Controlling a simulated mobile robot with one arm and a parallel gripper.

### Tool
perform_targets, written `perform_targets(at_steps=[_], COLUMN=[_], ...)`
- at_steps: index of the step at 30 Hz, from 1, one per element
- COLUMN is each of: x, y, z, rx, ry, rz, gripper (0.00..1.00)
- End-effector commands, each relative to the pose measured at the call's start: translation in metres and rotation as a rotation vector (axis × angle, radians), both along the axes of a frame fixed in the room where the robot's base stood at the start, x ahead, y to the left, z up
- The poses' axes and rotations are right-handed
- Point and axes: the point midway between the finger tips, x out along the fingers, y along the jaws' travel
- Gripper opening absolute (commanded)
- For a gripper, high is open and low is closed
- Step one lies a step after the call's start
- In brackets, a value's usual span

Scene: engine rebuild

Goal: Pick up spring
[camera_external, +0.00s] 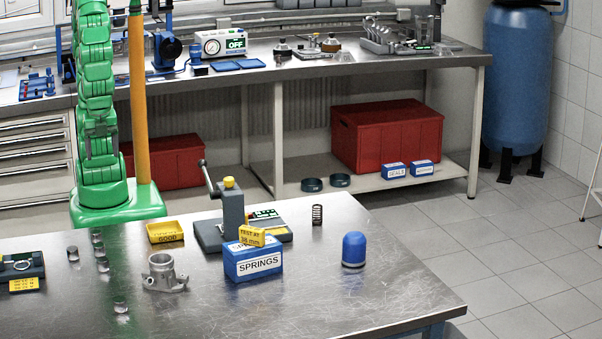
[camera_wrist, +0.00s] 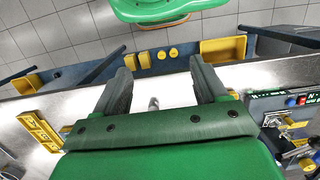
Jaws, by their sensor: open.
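A dark coil spring (camera_external: 317,215) stands upright on the metal table (camera_external: 380,290), right of the spring tester (camera_external: 232,222) in the external view. A blue box labelled SPRINGS (camera_external: 253,262) stands in front of the tester; its contents cannot be made out. My gripper (camera_wrist: 162,76) is open in the wrist view, with its two dark fingers wide apart and nothing held. A small grey object (camera_wrist: 154,103) shows beyond the gap between the fingers. The spring cannot be made out in the wrist view. My green arm is folded upright at the left, away from the spring.
A blue domed object (camera_external: 353,250) stands right of the SPRINGS box. A grey metal housing (camera_external: 163,273), a yellow GOOD tray (camera_external: 165,232) and several small metal cylinders are on the left.

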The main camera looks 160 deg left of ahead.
Motion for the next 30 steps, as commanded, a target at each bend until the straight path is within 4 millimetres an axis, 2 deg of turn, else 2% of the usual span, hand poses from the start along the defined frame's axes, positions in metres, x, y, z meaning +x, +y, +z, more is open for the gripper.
perform_targets(at_steps=[2, 10, 14, 17, 23, 30], x=[0.0, 0.001, 0.01, 0.027, 0.079, 0.143], y=[0.0, 0.0, 0.001, 0.003, 0.014, 0.046], z=[0.0, 0.0, 0.0, 0.0, -0.002, -0.005], rx=[0.0, 0.0, -0.01, -0.03, -0.083, -0.14], ry=[0.0, 0.0, -0.003, -0.015, -0.061, -0.133], rz=[0.0, -0.001, 0.011, 0.03, 0.085, 0.195], gripper=[0.6, 0.6, 0.6, 0.6, 0.6, 0.6])
